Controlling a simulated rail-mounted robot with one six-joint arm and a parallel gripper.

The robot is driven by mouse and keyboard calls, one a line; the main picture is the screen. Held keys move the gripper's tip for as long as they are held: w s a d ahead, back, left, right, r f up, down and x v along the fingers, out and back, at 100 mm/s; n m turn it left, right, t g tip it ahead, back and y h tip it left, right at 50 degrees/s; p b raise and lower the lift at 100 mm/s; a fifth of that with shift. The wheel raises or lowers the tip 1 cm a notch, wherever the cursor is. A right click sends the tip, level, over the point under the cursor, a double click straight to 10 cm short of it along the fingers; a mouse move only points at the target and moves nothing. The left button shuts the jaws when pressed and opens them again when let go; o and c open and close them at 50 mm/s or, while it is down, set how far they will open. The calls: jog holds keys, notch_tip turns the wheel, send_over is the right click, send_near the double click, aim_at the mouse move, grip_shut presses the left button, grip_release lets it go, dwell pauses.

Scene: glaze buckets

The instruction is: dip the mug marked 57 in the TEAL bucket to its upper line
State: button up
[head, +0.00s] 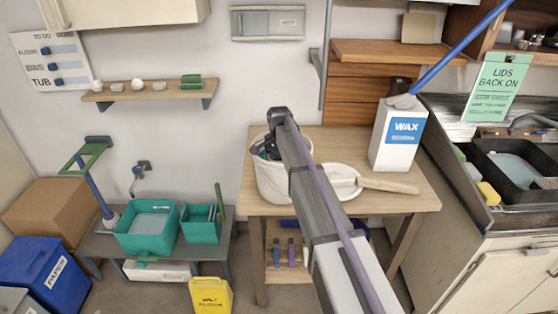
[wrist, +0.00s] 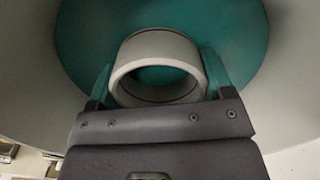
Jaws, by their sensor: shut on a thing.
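A pale grey mug (wrist: 124,82) shows in the wrist view, its round open end facing the camera. My gripper (wrist: 158,78) is shut on it, one finger on each side. Teal glaze (wrist: 75,45) fills the view behind the mug, inside a white bucket (wrist: 292,60). I cannot tell whether the mug touches the glaze or how deep it is. No number 57 and no upper line can be made out. In the head view the white bucket (head: 272,184) stands on the wooden table, and my gripper (head: 266,150) is at its mouth; the mug is hidden there.
On the wooden table (head: 405,203), a white plate (head: 340,172) with a pale-handled tool lies right of the bucket. A white WAX container (head: 397,140) with a blue-handled brush stands behind. Teal tubs (head: 146,242) sit on a low bench at left.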

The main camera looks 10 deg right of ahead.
jog(key=shift+f, duration=0.2)
dwell(0.3)
dwell(2.0)
notch_tip(320, 180, up, 9)
jog(key=p, duration=0.8)
jog(key=shift+f, duration=0.15)
dwell(1.2)
notch_tip(320, 180, up, 10)
jog(key=p, duration=1)
